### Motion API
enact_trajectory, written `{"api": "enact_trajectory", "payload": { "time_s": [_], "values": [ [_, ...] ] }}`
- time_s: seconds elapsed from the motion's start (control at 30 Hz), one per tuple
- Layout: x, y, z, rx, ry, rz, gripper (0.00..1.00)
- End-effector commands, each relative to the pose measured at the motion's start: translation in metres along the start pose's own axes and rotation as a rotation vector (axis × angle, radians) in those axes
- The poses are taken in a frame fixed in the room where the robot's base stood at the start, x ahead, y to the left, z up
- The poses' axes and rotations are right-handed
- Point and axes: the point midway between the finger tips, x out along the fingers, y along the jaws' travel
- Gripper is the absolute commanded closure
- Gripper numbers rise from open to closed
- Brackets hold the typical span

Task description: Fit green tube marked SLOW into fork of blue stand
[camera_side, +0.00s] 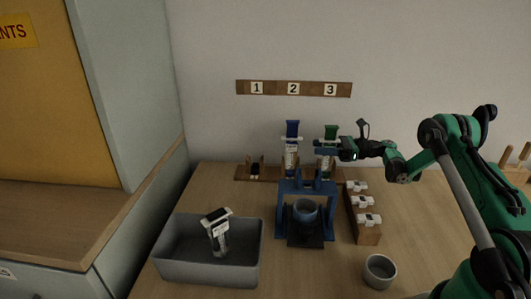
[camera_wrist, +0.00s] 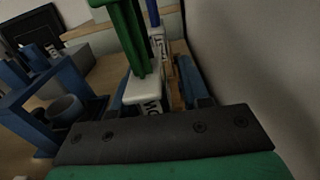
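The green tube marked SLOW (camera_side: 330,133) stands upright at the back, its lower end at the wooden rack. In the wrist view its green top (camera_wrist: 130,35) and lettered white collar (camera_wrist: 143,92) are close ahead. My gripper (camera_side: 328,150) is level with the tube, with blue fingers on either side of it. In the wrist view a gap shows between the tube and the right finger, so my gripper (camera_wrist: 155,95) looks open around it. The blue stand (camera_side: 307,187) is in front of the rack; a grey cup (camera_side: 305,210) sits in it. It also shows at left in the wrist view (camera_wrist: 22,100).
A blue-topped tube (camera_side: 291,150) stands left of the green one. A wooden block (camera_side: 367,235) with white pieces lies right of the stand. A grey bin (camera_side: 185,268) holds a white-and-black item. A grey cup (camera_side: 380,270) stands front right. Numbered signs hang behind.

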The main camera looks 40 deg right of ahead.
Motion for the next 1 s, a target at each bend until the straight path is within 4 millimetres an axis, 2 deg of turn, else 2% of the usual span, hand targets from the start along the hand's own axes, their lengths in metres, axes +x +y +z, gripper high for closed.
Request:
{"api": "enact_trajectory", "payload": {
  "time_s": [0.27, 0.37, 0.47, 0.8, 1.0],
  "values": [
    [-0.001, 0.000, 0.000, 0.000, 0.000, 0.000, 0.59],
    [-0.007, -0.001, 0.000, 0.000, 0.000, -0.002, 0.59],
    [-0.023, -0.001, 0.000, 0.000, 0.000, -0.005, 0.59],
    [-0.096, -0.001, 0.000, 0.000, 0.000, -0.004, 0.59],
    [-0.118, -0.001, 0.000, 0.000, 0.000, -0.002, 0.59]
  ]
}}
